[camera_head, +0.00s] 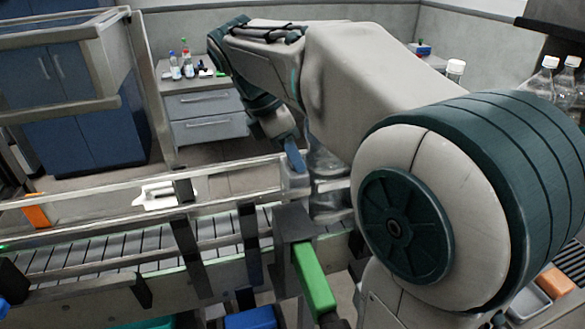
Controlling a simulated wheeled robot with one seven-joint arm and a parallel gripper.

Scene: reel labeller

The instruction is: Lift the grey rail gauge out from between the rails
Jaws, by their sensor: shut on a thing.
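My gripper (295,162) points down at the right part of the conveyor, with its blue finger end near the top of the far rail. It is shut on a grey block, which I take to be the grey rail gauge (293,184). The gauge shows just below the fingers, close to the rails, and its lower part is hard to make out. I cannot tell whether it is still between the rails. The far rail (100,222) and near rail (100,257) run along the roller conveyor (75,260).
Clear bottles (328,185) stand just right of my gripper. A dark post with a green handle (313,280) is in front. A white part (158,194) lies beyond the far rail. My arm hides much of the right side. A blue bin (250,318) is below.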

